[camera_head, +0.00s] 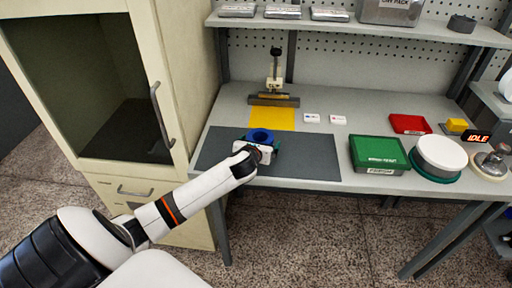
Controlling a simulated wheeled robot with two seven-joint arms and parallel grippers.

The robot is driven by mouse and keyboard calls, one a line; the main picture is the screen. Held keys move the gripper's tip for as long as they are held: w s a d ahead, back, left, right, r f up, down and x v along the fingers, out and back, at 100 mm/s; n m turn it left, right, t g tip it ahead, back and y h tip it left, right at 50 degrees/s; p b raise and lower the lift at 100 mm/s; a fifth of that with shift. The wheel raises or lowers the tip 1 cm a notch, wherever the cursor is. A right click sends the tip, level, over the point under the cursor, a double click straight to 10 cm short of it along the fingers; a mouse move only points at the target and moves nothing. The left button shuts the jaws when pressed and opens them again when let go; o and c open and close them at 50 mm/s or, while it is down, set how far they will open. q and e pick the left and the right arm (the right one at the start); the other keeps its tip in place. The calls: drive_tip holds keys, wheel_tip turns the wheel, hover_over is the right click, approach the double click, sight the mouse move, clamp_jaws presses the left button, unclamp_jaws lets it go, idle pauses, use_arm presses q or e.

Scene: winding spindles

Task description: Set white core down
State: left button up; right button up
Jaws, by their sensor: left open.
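My left arm reaches in over the grey mat (310,160) on the workbench. My left gripper (261,143) is open at the mat's left-middle, seen from behind, so its fingers are largely hidden. A blue ring-shaped piece (261,134) with some teal around it sits just beyond the gripper; I cannot tell whether they touch. A round white piece (441,150), possibly the white core, rests on a green round base at the bench's right, well apart from the gripper. My right gripper is not in view.
A yellow sheet (272,118) and a clamp-like stand (274,82) lie behind the mat. A green box (379,152) and a red tray (410,123) are on the right. A glass-door cabinet (178,70) borders the bench's left. The mat's right half is clear.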

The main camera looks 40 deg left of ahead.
use_arm(q)
drive_tip(key=v, duration=1.1)
drive_tip(key=shift+s+d+r, duration=0.15)
drive_tip(key=shift+s, duration=0.15)
